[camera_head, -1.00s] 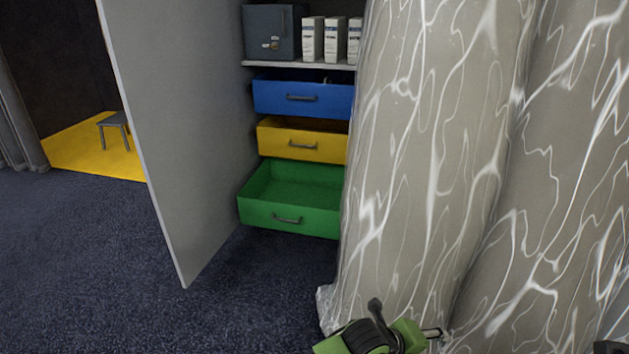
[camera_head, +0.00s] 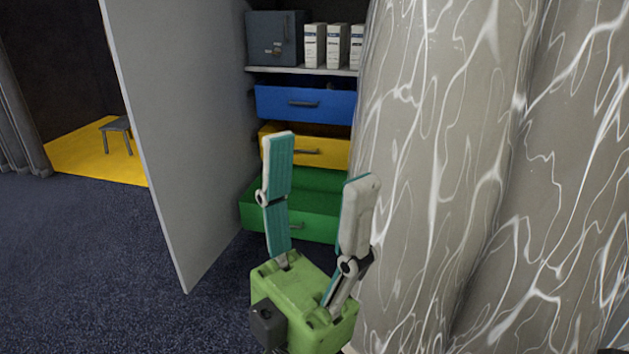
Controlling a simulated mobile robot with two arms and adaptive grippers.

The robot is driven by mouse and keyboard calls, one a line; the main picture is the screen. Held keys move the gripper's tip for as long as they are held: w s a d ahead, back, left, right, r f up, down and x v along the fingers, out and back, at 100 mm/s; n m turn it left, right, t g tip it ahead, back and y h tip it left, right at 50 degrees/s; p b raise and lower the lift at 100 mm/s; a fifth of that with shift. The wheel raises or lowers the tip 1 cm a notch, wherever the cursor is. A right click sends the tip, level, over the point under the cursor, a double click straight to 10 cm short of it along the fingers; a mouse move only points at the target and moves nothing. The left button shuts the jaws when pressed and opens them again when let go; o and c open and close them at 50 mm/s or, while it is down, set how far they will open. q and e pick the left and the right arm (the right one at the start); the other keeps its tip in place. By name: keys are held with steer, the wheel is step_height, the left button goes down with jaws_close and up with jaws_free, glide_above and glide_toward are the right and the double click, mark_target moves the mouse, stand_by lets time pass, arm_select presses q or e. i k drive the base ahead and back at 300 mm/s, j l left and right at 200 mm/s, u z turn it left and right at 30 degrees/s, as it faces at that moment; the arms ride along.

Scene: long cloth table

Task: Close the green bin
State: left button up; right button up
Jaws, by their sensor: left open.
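The green bin (camera_head: 256,219) is the lowest of three drawers in the cabinet and is pulled out, its inside showing. Its handle is partly hidden behind my left gripper. My left gripper (camera_head: 318,160) is open and empty, its two fingers pointing up in the picture, in front of the green bin and the yellow bin (camera_head: 333,152). I cannot tell whether it touches the green bin. My right gripper is not clearly in view.
The blue bin (camera_head: 301,103) is above the yellow one, below a shelf with a grey safe (camera_head: 274,38) and white boxes (camera_head: 314,45). A grey panel (camera_head: 180,140) stands left. Marbled cloth (camera_head: 455,170) covers the right side. Dark carpet (camera_head: 90,260) is clear at left.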

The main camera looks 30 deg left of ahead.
mark_target(313, 199)
steer(key=j, duration=0.4)
steer(key=i+j+z, duration=0.2)
steer(key=j, duration=0.45)
steer(key=j+z, duration=0.15)
steer(key=j, duration=0.55)
steer(key=i+j+z, duration=0.15)
steer(key=i+j, duration=0.35)
steer(key=j, duration=0.1)
